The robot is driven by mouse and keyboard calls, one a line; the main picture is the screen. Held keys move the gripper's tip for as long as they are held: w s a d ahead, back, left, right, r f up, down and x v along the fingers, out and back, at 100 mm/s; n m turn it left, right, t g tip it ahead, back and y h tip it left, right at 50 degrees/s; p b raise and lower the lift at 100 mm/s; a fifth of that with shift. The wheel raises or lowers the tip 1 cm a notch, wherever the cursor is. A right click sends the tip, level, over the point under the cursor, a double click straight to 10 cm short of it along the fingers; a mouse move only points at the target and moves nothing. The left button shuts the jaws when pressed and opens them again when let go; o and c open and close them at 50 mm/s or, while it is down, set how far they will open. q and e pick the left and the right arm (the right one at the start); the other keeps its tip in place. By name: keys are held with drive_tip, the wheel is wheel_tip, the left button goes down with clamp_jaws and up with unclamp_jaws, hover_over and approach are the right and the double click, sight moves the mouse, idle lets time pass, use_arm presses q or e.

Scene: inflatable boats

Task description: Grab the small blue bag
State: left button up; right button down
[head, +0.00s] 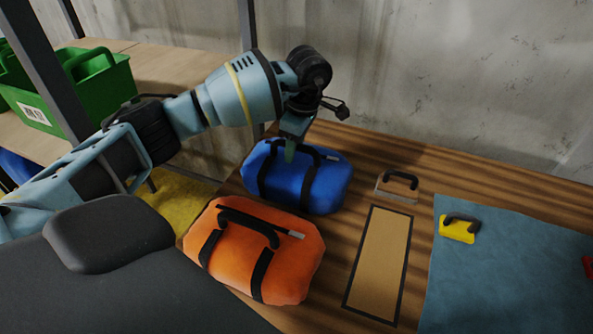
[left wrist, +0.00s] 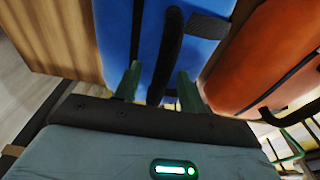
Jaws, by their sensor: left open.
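The small blue bag (head: 318,188) lies on the wooden table near the back wall. It has black straps and a black carry handle. In the left wrist view the blue bag (left wrist: 196,52) fills the top middle. My left gripper (head: 291,152) is over the bag's top at its handle. In the left wrist view my left gripper (left wrist: 158,84) is open, with one green finger on each side of the black handle (left wrist: 170,55). I cannot tell whether the fingers touch it. My right gripper is not in view.
An orange bag (head: 237,262) lies close in front of the blue one. To the right are a black-handled tool (head: 398,183), a framed tan panel (head: 378,262), and a yellow tool (head: 457,230) on a blue-grey sheet (head: 500,285). A green bin (head: 103,83) stands on a shelf at left.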

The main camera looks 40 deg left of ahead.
use_arm(q)
drive_tip(key=shift+f, duration=0.25)
idle(0.5)
clamp_jaws()
idle(1.4)
drive_tip(key=shift+w+r, duration=0.1)
drive_tip(key=shift+r, duration=0.1)
